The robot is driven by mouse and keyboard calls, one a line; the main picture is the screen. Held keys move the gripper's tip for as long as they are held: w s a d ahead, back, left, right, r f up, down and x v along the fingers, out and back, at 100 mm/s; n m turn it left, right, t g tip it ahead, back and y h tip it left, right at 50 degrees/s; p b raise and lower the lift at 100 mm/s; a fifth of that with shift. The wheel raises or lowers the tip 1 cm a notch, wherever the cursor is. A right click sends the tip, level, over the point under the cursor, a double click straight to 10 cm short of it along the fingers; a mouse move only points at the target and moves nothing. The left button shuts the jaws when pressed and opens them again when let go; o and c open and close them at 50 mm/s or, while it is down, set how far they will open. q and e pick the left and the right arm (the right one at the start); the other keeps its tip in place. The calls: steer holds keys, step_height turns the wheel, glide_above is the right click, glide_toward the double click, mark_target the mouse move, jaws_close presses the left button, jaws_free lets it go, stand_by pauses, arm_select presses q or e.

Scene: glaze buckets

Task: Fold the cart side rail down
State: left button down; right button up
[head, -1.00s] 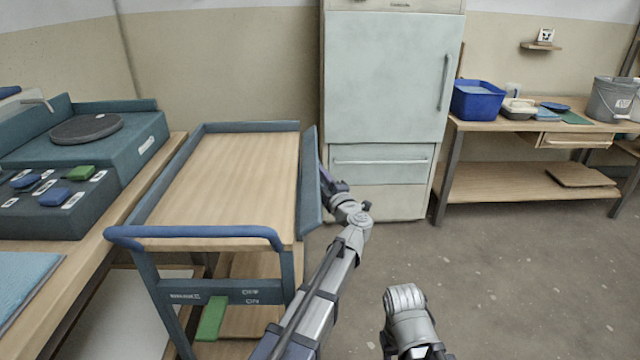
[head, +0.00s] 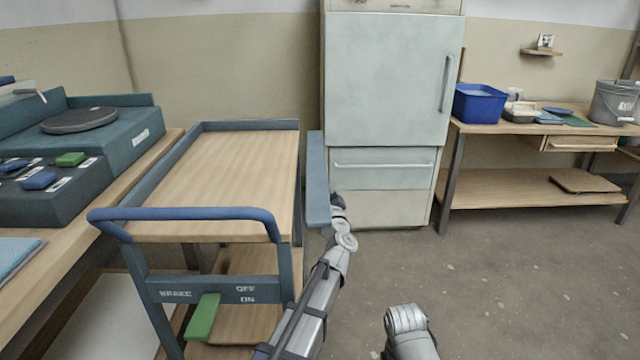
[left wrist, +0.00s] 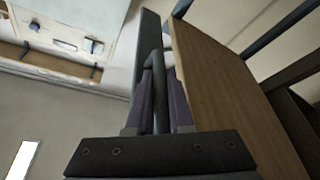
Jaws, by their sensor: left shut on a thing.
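The cart (head: 220,180) has a wooden top with a blue-grey rim. Its side rail (head: 317,185) is a long blue-grey panel along the right side. It leans outward, with a narrow gap between it and the top. My left gripper (head: 336,203) is at the rail's outer side, low and near its front end, partly hidden by the rail and my arm. In the left wrist view, its two fingers (left wrist: 157,95) are shut on a dark bar of the rail (left wrist: 149,35), beside the wooden top. My right arm shows at the bottom; its gripper is out of view.
The cart's blue push handle (head: 185,213) is at the front, above a green brake pedal (head: 203,318). A workbench with a turntable (head: 80,119) stands close on the left. A pale cabinet (head: 385,90) stands behind. The floor right of the cart is clear.

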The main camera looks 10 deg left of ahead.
stand_by(0.3)
arm_select(q)
steer(key=c, duration=1.1)
jaws_free()
steer(key=shift+s+f, duration=0.1)
steer(key=b+v, duration=0.2)
steer(key=v, duration=0.5)
steer(key=shift+s+d+f+b, duration=0.1)
steer(key=shift+s+f+b, duration=0.05)
steer(key=shift+s+b, duration=0.15)
